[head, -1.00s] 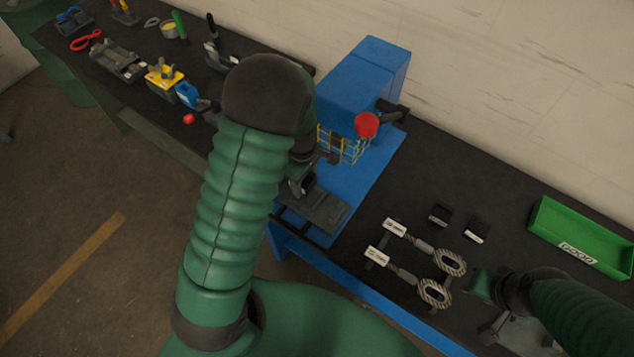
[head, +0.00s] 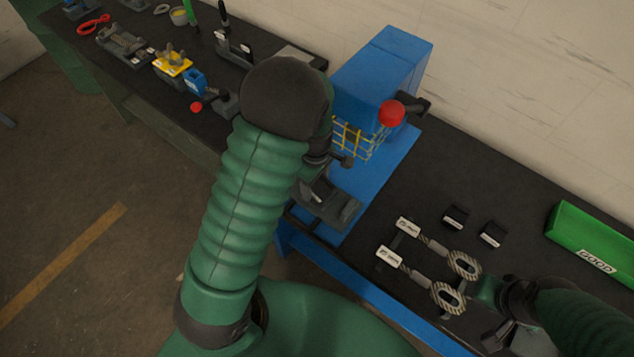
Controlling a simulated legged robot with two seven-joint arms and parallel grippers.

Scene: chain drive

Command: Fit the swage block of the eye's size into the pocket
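Two wire-rope slings with looped eyes, the upper eye (head: 464,265) and the lower eye (head: 448,298), lie on the bench with white tags. Two small dark blocks with pale labels, the left block (head: 455,216) and the right block (head: 491,234), sit behind them; their sizes are unreadable. The blue press (head: 378,75) has a grey bed (head: 335,208) in front; its pocket is not clearly visible. My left gripper (head: 318,188) is over this bed, largely hidden by my arm, so its grip is unclear. My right gripper (head: 484,297) is low beside the lower eye; its fingers are unclear.
A green bin marked GOOD (head: 592,240) stands at the right. Tools and fixtures, including a yellow one (head: 172,63), crowd the left bench. Dark bench lies clear behind the blocks.

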